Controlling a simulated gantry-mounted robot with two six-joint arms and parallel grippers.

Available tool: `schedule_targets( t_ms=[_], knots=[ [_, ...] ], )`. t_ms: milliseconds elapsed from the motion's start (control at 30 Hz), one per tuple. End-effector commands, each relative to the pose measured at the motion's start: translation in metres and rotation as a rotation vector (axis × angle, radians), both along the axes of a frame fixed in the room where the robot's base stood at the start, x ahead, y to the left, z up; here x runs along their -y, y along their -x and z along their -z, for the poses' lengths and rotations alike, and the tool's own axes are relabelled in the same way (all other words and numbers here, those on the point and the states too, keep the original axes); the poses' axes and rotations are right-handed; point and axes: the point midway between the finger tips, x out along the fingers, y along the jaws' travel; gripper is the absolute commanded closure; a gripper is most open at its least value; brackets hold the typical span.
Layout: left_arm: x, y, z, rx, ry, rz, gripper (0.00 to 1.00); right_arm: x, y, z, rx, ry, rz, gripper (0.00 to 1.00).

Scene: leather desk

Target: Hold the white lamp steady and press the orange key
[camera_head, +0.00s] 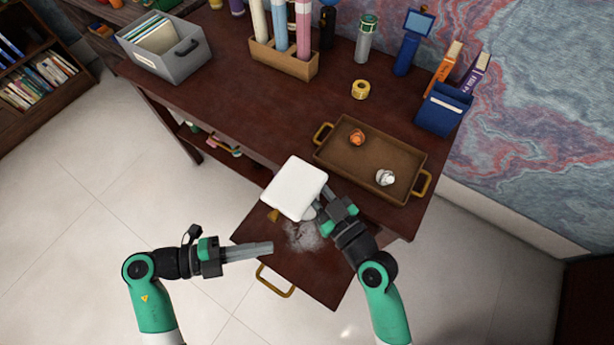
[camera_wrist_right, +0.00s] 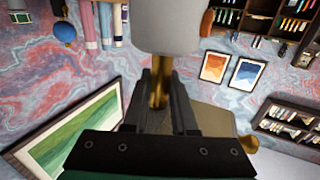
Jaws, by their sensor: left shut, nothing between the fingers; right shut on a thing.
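The white lamp shows its pale square shade (camera_head: 295,188) from above, over the open drawer in the head view. In the right wrist view the shade (camera_wrist_right: 166,25) is at the top, with a brass stem (camera_wrist_right: 158,92) below it. My right gripper (camera_head: 318,206) is shut on this stem, under the shade. A small orange-brown piece (camera_head: 273,215), perhaps the orange key, shows just below the shade's lower left edge. A brass knob (camera_wrist_right: 250,144) shows in the wrist view. My left gripper (camera_head: 270,248) is shut and empty, left of the lamp, apart from the orange-brown piece.
The drawer (camera_head: 318,287) has a brass handle (camera_head: 275,281) and a pale speckled patch (camera_head: 302,237). On the desk (camera_head: 285,103), a brown tray (camera_head: 345,178) holds an orange lump (camera_head: 357,137) and a silvery item (camera_head: 385,177). A yellow tape roll (camera_head: 361,90) lies behind it.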

Motion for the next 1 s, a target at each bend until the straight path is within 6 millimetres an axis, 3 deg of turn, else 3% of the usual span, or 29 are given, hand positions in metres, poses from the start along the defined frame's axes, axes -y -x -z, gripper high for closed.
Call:
schedule_targets(
  t_ms=[267, 700, 1000],
  knots=[
    [0.008, -0.011, 0.0, 0.001, 0.002, 0.002, 1.0, 0.0, 0.0, 0.0, -0.001, 0.0, -0.001, 1.0],
    [0.043, -0.065, 0.0, 0.0, 0.003, 0.001, 1.0, 0.0, 0.0, 0.0, -0.001, 0.001, -0.001, 1.0],
    [0.048, -0.074, 0.0, 0.0, 0.003, 0.001, 1.0, 0.0, 0.0, 0.0, -0.001, 0.001, 0.0, 1.0]
  ],
)
